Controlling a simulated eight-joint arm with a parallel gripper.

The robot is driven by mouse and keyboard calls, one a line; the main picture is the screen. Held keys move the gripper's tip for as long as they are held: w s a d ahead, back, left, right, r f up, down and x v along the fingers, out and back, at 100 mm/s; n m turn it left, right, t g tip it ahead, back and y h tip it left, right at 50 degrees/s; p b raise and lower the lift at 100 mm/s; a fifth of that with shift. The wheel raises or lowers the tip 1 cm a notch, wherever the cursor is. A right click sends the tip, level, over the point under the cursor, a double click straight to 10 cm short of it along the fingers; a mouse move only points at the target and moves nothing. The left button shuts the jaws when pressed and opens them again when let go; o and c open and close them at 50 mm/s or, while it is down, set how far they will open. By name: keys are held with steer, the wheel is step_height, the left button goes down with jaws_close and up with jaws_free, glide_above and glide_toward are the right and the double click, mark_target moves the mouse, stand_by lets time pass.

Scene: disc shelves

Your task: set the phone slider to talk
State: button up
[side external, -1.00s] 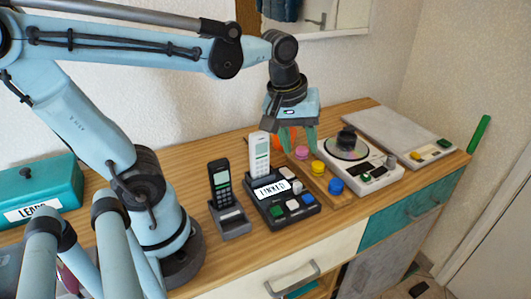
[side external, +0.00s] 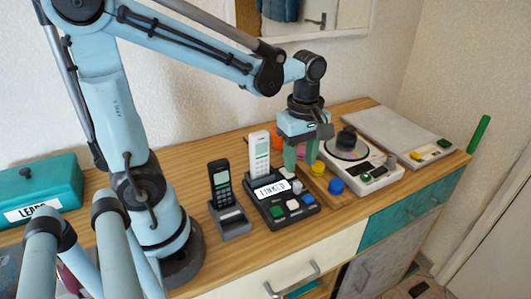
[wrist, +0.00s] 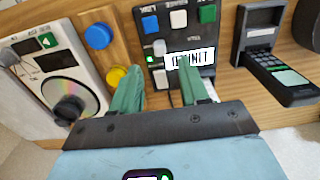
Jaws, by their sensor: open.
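A white handset (side external: 260,155) stands upright at the back of the base. My gripper (side external: 301,165) points down above the back right of the base. In the wrist view its two green fingers (wrist: 158,76) are apart and empty, with the knob ahead of the gap. I see no contact with it.
A black handset in a cradle (side external: 231,218) stands left of the base. A wooden strip with blue (side external: 336,186) and yellow buttons lies right, then a disc player (side external: 362,172) and a grey flat unit (side external: 398,132). A teal box (side external: 38,188) sits far left.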

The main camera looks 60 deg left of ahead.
mark_target(298, 183)
steer(key=shift+f, duration=3.25)
jaws_close()
